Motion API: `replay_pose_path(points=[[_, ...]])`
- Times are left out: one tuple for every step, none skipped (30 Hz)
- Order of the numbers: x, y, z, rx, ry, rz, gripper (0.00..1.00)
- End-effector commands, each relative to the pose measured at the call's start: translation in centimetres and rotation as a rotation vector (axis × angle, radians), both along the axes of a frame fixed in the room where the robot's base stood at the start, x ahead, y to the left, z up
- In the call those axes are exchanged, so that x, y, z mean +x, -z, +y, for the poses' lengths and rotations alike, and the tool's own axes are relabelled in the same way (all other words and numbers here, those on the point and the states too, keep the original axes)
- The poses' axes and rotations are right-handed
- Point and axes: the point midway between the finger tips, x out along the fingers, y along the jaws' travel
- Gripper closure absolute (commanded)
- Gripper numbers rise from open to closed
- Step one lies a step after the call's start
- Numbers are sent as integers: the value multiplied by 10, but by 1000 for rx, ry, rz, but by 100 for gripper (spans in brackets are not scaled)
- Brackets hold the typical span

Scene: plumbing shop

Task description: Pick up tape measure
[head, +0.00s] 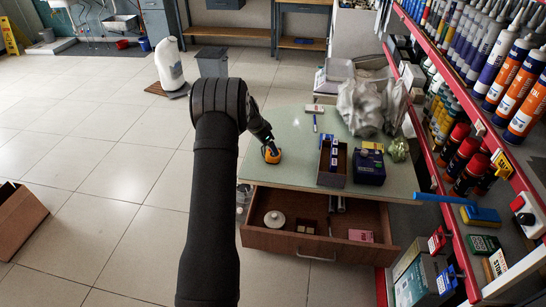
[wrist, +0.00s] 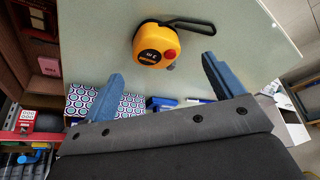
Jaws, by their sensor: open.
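The tape measure (head: 271,154) is yellow-orange and lies on the pale green tabletop (head: 300,133), near its left side.
A dark open box (head: 332,163) and a purple box (head: 369,167) stand right of the tape measure. A crumpled grey bag (head: 361,107) is at the back right. An open drawer (head: 285,240) sticks out in front. A red-edged shelf (head: 470,150) stands at right.

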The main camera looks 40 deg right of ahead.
Motion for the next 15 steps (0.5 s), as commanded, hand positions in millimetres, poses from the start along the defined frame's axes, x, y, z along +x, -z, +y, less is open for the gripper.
replay_pose_path(points=[[-2,6,-2,2,1,3,14],[-3,9,-4,2,1,3,14],[-4,14,-7,2,1,2,14],[-5,18,-9,1,2,1,14],[-6,23,-11,2,2,1,14],[-6,29,-14,2,1,2,14],[-6,32,-15,2,1,2,14],[-6,36,-17,2,0,1,14],[-6,40,-18,1,0,1,14],[-6,41,-19,1,0,0,14],[-5,42,-20,0,0,-1,14],[-5,43,-20,0,-1,-2,14],[-5,43,-20,0,-1,-2,14],[-5,42,-20,0,-1,-2,14],[-5,42,-20,0,-1,-2,14]])
